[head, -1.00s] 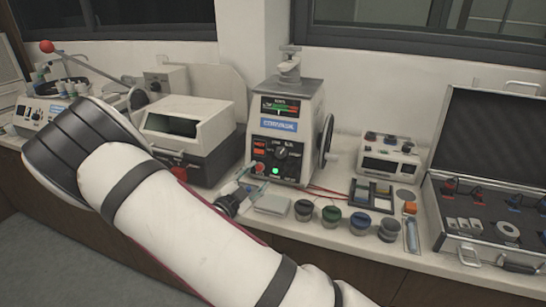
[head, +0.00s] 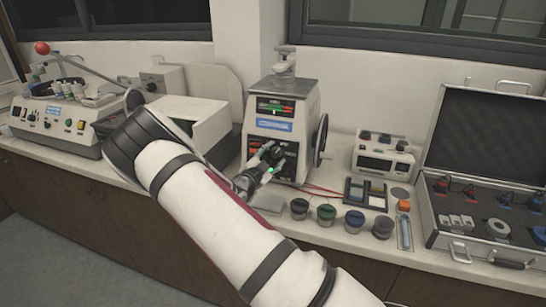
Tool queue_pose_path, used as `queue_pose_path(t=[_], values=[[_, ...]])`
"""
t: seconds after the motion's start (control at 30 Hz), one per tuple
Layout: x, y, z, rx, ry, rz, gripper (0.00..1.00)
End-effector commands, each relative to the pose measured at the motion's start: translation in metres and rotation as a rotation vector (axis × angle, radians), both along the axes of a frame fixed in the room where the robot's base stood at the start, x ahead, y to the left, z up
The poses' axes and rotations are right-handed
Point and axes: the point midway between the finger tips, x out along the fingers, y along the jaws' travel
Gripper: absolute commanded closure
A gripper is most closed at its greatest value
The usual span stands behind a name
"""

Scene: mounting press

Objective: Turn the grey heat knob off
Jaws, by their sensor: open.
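The mounting press (head: 306,112) stands on the bench against the wall, with a dark control panel (head: 292,146) on its front. My gripper (head: 270,154) is open, its dark fingers in front of the middle of this panel. The heat knob's place on the panel is behind or between the fingers, so I cannot make out the knob or its setting. I cannot tell whether the fingers touch it. A green glow (head: 270,169) shows at the fingers, low on the panel.
A handwheel (head: 321,140) juts from the press's right side. Several small jars (head: 326,213) line the front edge. A white boxy device (head: 198,118) stands left, partly behind my arm. An open case (head: 478,240) lies at the right.

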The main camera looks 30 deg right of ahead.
Motion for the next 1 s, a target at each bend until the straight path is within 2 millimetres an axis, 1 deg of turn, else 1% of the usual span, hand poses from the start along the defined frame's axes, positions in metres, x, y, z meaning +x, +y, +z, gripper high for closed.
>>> queue_pose_path(t=[0.23, 0.27, 0.3, 0.37, 0.4, 0.43, 0.47, 0.77, 1.0], values=[[0.0003, -0.0006, 0.0001, 0.0, 0.0, 0.0, 0.51], [0.0002, -0.0006, 0.0001, 0.0, 0.0, 0.0, 0.57], [0.0002, -0.0006, 0.0001, 0.0, 0.0, 0.0, 0.66], [0.0002, -0.0005, 0.0001, 0.0, 0.0, 0.0, 0.8], [0.0002, -0.0005, 0.0001, 0.0, 0.0, 0.0, 0.89], [0.0002, -0.0005, 0.0001, 0.0, 0.0, 0.0, 0.96], [0.0002, -0.0005, 0.0001, 0.0, 0.0, 0.0, 0.99], [0.0001, -0.0005, -0.0003, -0.014, 0.018, 0.004, 0.99], [-0.0005, -0.0009, -0.001, -0.086, 0.108, 0.023, 0.99]])
